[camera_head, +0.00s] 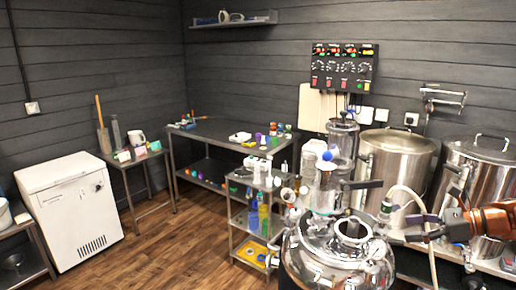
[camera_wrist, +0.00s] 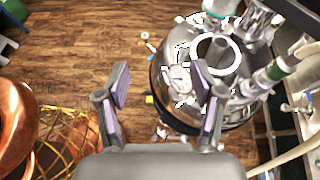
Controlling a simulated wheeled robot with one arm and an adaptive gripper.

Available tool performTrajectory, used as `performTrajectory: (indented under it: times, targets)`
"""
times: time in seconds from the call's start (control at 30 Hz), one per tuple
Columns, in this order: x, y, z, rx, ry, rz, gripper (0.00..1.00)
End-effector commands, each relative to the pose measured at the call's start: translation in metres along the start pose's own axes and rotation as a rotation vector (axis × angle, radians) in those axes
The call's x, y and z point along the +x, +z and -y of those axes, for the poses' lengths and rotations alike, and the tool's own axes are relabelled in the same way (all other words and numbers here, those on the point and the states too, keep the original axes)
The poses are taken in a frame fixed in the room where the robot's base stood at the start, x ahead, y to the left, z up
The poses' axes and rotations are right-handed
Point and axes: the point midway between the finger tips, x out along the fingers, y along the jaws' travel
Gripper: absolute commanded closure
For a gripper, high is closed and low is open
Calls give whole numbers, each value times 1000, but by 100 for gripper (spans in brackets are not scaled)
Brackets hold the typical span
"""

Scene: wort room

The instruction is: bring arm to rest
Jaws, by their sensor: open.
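My gripper (camera_wrist: 161,84) is open in the wrist view, its two grey fingers with purple pads spread apart and nothing between them. In the head view my gripper (camera_head: 422,228) is at the right, at the end of my orange arm, which reaches in from the right edge. It is close to the steel vessel (camera_head: 318,262) with an open round neck. In the wrist view the same vessel (camera_wrist: 178,112) lies beyond and to the right of the fingers, over the wood floor. I cannot tell whether the gripper touches the pale hose beside it.
Large steel kettles (camera_head: 395,165) stand at the right under a control panel (camera_head: 344,68). A shelf trolley (camera_head: 238,212) and a dark table (camera_head: 215,130) hold small items. Copper ware (camera_wrist: 14,125) is at the wrist view's left. The floor (camera_head: 165,245) at left centre is clear.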

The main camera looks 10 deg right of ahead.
Motion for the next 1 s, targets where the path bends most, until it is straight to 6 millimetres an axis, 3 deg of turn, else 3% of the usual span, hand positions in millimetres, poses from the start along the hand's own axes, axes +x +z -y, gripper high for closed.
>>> performTrajectory:
  times: [0.27, 0.43, 0.7, 1.0]
  targets:
    - [43, 14, -34, -119, 94, -63, 32]
    - [80, 23, -70, -239, 189, -123, 32]
    - [142, 24, -165, -532, 420, -247, 32]
    - [169, -1, -269, -885, 684, -363, 32]
